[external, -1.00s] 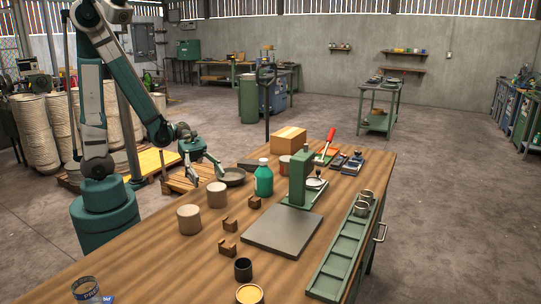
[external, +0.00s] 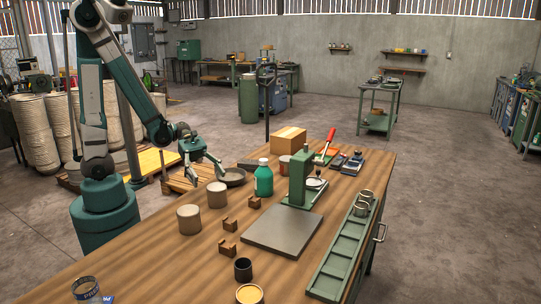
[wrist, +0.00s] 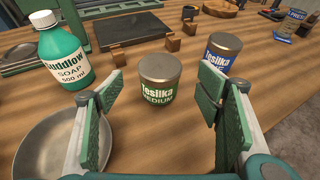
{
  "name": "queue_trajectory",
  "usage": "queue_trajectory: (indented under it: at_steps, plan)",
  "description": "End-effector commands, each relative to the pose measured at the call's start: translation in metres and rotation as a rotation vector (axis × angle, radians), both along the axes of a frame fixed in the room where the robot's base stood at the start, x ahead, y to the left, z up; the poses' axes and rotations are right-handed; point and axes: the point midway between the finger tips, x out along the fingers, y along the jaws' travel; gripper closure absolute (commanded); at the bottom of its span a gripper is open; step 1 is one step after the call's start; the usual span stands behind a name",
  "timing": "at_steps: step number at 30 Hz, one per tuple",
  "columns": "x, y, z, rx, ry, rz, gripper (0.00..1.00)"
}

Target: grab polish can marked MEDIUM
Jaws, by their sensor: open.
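The can marked MEDIUM (wrist: 160,85) has a green label reading Tesilka and a metal lid; it stands upright on the wooden bench. In the wrist view it is ahead of my gripper (wrist: 152,105), between and beyond the fingertips. The external view shows it as a pale can (external: 217,195) just in front of my gripper (external: 206,178). My gripper is open and empty, fingers spread wide above the bench's edge. A second Tesilka can (wrist: 222,55) with a blue label stands behind to the right, partly hidden by the right finger.
A soap bottle (wrist: 62,52) stands left of the MEDIUM can. A shallow metal bowl (wrist: 50,140) lies at lower left, close to the left finger. Small wooden blocks (wrist: 172,42) and a dark flat plate (wrist: 125,28) lie beyond. Bare bench surrounds the MEDIUM can.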

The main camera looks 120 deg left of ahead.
Motion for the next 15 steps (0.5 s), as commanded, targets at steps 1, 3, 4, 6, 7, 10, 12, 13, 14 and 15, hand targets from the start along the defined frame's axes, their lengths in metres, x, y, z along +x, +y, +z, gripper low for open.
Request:
queue_trajectory:
  at_steps: [1, 3, 4, 6, 7, 10, 12, 13, 14, 15]
  plan:
    - [0.0, 0.0, 0.001, 0.0, 0.0, 0.0, 0.35]
    - [0.0, 0.0, 0.003, 0.0, 0.0, 0.0, 0.35]
    - [0.0, 0.0, 0.005, 0.0, 0.0, 0.0, 0.35]
    - [0.0, 0.0, 0.009, 0.0, 0.0, 0.0, 0.35]
    - [0.0, 0.0, 0.011, 0.0, 0.0, 0.0, 0.35]
    - [0.0, -0.001, 0.021, 0.0, 0.0, 0.0, 0.35]
    - [0.0, 0.0, 0.029, 0.0, 0.0, 0.0, 0.35]
    - [0.0, -0.001, 0.033, 0.0, 0.0, 0.0, 0.35]
    - [0.0, -0.001, 0.037, 0.0, 0.0, 0.0, 0.35]
    - [0.0, -0.001, 0.043, 0.0, 0.0, 0.0, 0.35]
